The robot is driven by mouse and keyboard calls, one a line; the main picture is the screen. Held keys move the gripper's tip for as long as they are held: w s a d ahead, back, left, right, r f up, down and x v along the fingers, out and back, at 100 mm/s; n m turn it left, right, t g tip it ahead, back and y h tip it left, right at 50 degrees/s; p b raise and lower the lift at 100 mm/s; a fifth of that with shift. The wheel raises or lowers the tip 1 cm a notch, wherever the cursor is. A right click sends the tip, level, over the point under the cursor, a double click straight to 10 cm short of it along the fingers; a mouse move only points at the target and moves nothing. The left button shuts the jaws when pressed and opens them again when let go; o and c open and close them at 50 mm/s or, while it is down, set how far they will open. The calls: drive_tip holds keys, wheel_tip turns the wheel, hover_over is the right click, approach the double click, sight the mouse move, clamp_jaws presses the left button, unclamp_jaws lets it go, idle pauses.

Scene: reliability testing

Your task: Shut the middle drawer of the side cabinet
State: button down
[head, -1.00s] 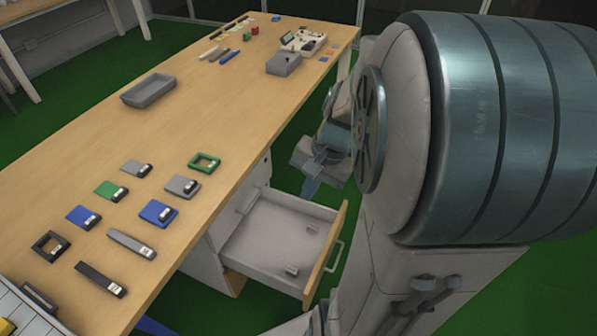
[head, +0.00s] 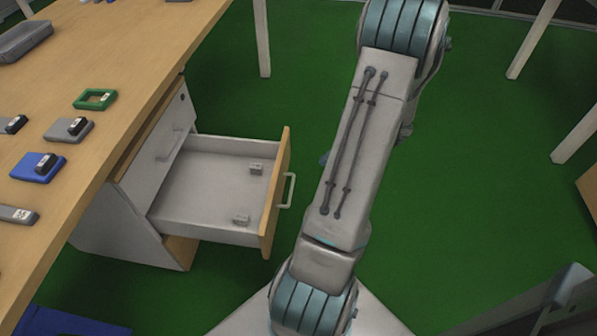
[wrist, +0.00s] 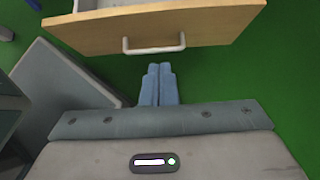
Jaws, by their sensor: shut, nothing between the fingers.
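The side cabinet (head: 122,222) stands under the wooden table. Its middle drawer (head: 208,187) is pulled well out, with a wooden front (head: 275,195) and a pale handle (head: 289,190). Two small grey pieces lie inside. In the wrist view the drawer front (wrist: 200,25) spans the top, with its handle (wrist: 154,46) just ahead of my gripper (wrist: 160,68). The blue fingers are together and empty, apparently a little short of the handle; contact cannot be told.
The wooden table (head: 110,60) carries a green frame (head: 95,99), a blue block (head: 38,167) and other small parts. Its edge overhangs the cabinet. Green floor (head: 480,190) is open to the right. Table legs (head: 534,38) stand at the back right.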

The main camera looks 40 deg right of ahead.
drive_tip(key=b+x, duration=0.1)
drive_tip(key=x, duration=0.3)
drive_tip(key=r+b+x, duration=0.1)
drive_tip(key=b+x, duration=0.1)
drive_tip(key=x, duration=0.2)
drive_tip(key=w+a+b+x, duration=0.1)
drive_tip(key=b+x, duration=0.1)
drive_tip(key=x, duration=0.2)
drive_tip(key=shift+w+a+r, duration=0.1)
drive_tip(key=shift+w+r, duration=0.05)
drive_tip(key=shift+r, duration=0.1)
drive_tip(key=shift+w+a, duration=0.2)
drive_tip(key=shift+w, duration=0.1)
drive_tip(key=shift+r, duration=0.1)
